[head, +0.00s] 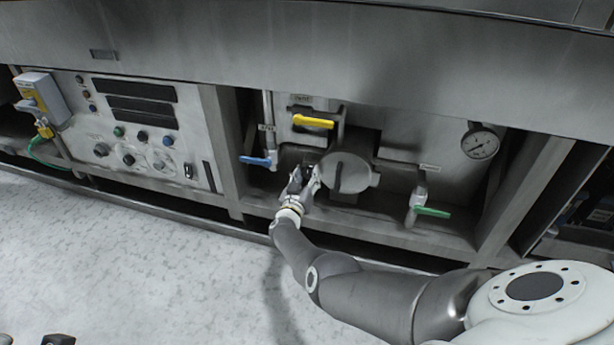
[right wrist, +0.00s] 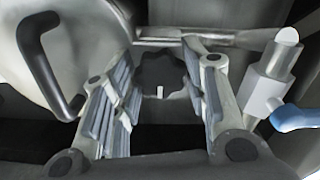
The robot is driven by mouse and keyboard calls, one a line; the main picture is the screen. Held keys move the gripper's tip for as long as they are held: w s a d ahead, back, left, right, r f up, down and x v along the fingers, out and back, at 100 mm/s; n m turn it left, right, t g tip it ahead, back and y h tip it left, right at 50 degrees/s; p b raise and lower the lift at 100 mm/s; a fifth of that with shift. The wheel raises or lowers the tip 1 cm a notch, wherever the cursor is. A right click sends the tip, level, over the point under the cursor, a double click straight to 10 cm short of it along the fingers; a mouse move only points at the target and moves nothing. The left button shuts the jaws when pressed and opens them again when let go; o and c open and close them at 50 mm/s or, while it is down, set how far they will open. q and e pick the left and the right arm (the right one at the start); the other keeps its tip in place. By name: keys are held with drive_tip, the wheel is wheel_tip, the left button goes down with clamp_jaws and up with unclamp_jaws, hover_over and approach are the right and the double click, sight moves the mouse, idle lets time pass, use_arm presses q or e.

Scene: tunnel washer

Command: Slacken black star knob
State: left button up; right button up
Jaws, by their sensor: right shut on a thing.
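The black star knob (right wrist: 160,72) shows in the right wrist view between my right gripper's fingers, with a small white mark on its face. My right gripper (right wrist: 160,100) is shut on it, a finger on either side. In the head view my right gripper (head: 303,180) reaches to the left edge of the round grey cover (head: 350,174), and the knob is mostly hidden there. The cover's dark bar handle (right wrist: 45,65) is left of the fingers in the wrist view. My left gripper does not clearly show.
A blue-handled valve (head: 256,161) is close left of my right gripper. A yellow lever (head: 313,122) is above, a green-handled valve (head: 431,211) right, and a pressure gauge (head: 480,145) upper right. A control panel (head: 140,130) is at left. The floor in front is clear.

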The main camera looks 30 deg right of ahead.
drive_tip(key=shift+f, duration=0.1)
idle(0.3)
drive_tip(key=o, duration=0.9)
drive_tip(key=shift+o, duration=0.7)
